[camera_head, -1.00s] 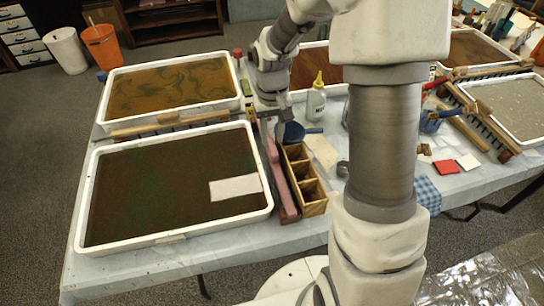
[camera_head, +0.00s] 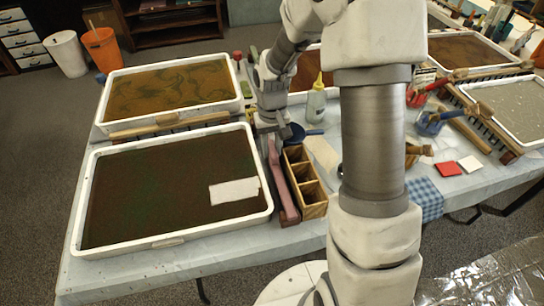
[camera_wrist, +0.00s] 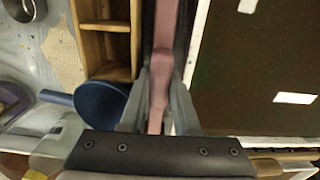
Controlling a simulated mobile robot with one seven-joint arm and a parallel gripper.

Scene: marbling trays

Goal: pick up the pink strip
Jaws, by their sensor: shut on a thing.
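The pink strip (camera_head: 283,185) is a long, narrow bar between the near dark tray (camera_head: 262,168) and the wooden divided box (camera_head: 313,206). My gripper (camera_head: 268,132) is at its far end in the head view. In the wrist view, my gripper (camera_wrist: 157,105) has its two fingers on either side of the pink strip (camera_wrist: 165,45), shut on it. The strip runs from between the fingers toward the top of the picture. The head view does not clearly show whether the strip is off the table.
The wooden box and a blue scoop (camera_wrist: 100,104) lie close on one side of my gripper, the tray rim (camera_wrist: 197,40) on the other. A bottle with a yellow cap (camera_head: 316,100) stands behind the box. A white piece (camera_head: 234,191) lies in the near tray.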

